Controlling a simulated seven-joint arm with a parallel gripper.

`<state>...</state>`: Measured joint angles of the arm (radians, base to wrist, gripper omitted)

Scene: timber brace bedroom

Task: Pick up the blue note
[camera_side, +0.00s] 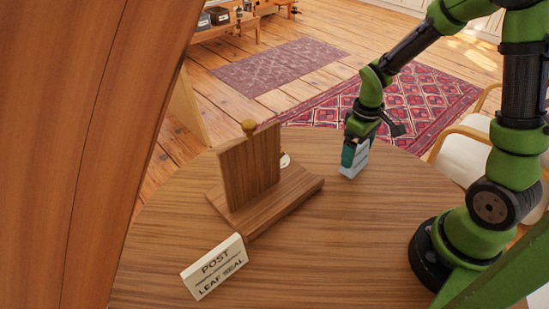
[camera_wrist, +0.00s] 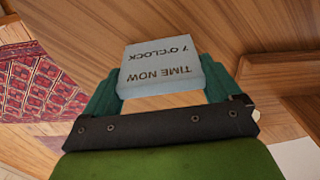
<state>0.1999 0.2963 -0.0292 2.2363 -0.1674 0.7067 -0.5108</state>
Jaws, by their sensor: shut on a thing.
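The blue note (camera_side: 354,166) is a pale blue block between my gripper's fingers in the side view, over the back right of the round table. It also shows in the wrist view (camera_wrist: 160,66), with the upside-down words "TIME NOW" and "7 O'CLOCK". My gripper (camera_side: 349,155), with teal fingers, points down and is shut on the note; in the wrist view the gripper (camera_wrist: 162,88) has one finger at each side of it. The note's lower edge is close to the tabletop; I cannot tell whether it touches.
A wooden stand (camera_side: 250,168) with an upright board and a flat base is left of my gripper. A small pale item behind it is mostly hidden. A white sign (camera_side: 214,266) reading "POST" and "LEAF SEAL" is at the front left. The round table (camera_side: 350,240) is clear between.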

